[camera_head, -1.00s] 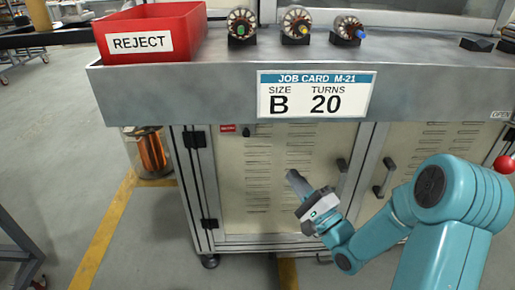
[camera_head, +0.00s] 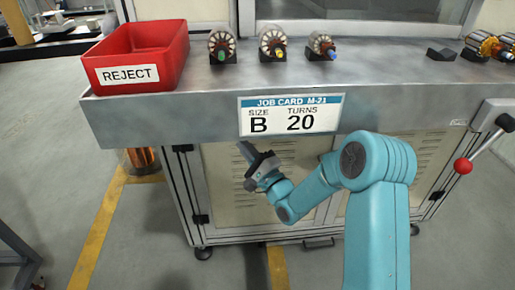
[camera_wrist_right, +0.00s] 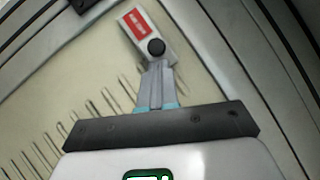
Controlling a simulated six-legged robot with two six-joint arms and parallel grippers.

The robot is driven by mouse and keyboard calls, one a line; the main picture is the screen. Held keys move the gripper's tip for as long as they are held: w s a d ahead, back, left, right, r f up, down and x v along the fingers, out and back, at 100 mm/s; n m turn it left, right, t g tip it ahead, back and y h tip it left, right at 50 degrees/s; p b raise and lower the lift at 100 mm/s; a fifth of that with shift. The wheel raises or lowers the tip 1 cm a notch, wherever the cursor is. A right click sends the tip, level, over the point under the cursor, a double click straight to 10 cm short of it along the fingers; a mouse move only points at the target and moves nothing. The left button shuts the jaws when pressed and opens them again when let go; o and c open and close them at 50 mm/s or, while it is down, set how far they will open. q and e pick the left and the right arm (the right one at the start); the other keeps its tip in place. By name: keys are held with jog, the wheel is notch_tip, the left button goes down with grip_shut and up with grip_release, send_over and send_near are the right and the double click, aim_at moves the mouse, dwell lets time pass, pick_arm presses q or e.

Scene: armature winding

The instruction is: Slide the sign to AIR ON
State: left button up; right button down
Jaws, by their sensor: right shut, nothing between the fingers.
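The sliding sign (camera_wrist_right: 137,24) is on the cream cabinet door in the right wrist view. It has a red label with white lettering too small to read, a pale plate and a round black knob (camera_wrist_right: 156,47). My right gripper (camera_wrist_right: 157,66) is shut and empty, its fingertips right beside the knob; I cannot tell if they touch it. In the head view my right gripper (camera_head: 243,147) is just under the bench's front edge, at the upper part of the door, and the sign is hidden there. My left gripper is not in view.
The steel bench (camera_head: 180,112) overhangs the cabinet, with the job card (camera_head: 290,115) on its front. A red REJECT bin (camera_head: 128,72) and several armatures stand on top. A lever with a red ball (camera_head: 463,166) is at the right. Louvres (camera_wrist_right: 75,125) mark the door.

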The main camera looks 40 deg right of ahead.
jog(key=shift+w+a, duration=0.15)
jog(key=shift+a, duration=0.1)
jog(key=w+a+b, duration=0.1)
jog(key=w+a, duration=0.1)
jog(key=a, duration=0.1)
jog(key=w+a+b, duration=0.1)
jog(key=shift+a+r+b, duration=0.15)
jog(key=shift+a+b, duration=0.15)
jog(key=shift+a, duration=0.1)
